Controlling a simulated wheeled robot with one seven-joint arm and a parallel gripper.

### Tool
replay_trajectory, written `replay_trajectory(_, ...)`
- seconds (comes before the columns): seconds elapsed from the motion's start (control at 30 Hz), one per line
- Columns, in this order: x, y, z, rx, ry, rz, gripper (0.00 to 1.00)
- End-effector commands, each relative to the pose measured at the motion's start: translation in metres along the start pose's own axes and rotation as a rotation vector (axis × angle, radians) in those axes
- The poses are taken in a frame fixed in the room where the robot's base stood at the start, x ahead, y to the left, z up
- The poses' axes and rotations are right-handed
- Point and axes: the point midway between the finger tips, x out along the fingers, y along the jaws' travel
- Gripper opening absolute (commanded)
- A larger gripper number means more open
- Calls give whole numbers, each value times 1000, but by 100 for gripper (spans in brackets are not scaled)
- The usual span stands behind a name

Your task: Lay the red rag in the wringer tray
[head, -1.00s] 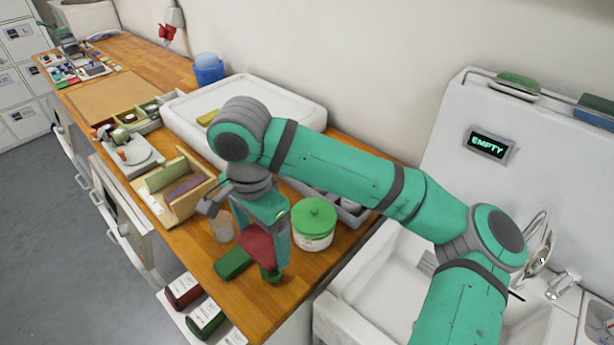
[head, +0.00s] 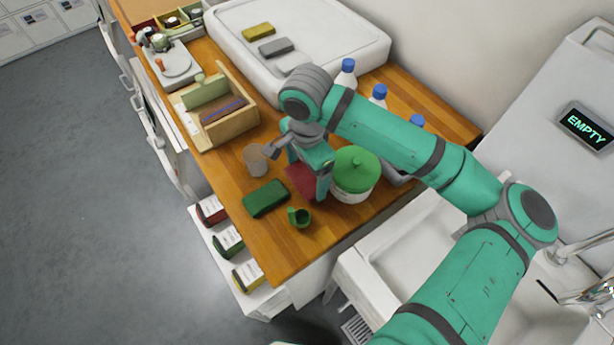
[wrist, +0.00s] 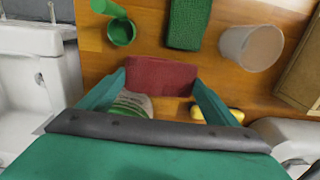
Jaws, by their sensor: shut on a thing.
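The red rag (wrist: 160,77) is held between the two green fingers of my gripper (wrist: 157,90) in the wrist view. In the head view the rag (head: 301,180) shows below my gripper (head: 312,182), partly hidden by a finger. My gripper is over the wooden counter, between a clear cup (head: 255,158) and a green-lidded white tub (head: 355,172). I cannot tell whether the rag touches the counter. I cannot tell for sure which thing is the wringer tray; a large white tray (head: 345,62) with a yellow and a grey block stands at the back.
A dark green block (head: 265,198) and a small green cup (head: 299,217) stand near the counter's front edge. A wooden box (head: 243,122) is at the left. Blue-capped bottles (head: 346,74) stand behind my arm. A white sink (head: 405,255) is at the right.

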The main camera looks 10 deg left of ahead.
Motion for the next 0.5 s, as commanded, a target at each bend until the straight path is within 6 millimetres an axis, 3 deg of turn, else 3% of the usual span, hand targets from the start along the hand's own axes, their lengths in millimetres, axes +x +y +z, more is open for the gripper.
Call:
replay_trajectory(0.23,30,-1,2,-4,-1,2,58)
replay_trajectory(0.5,32,-1,2,-4,1,0,58)
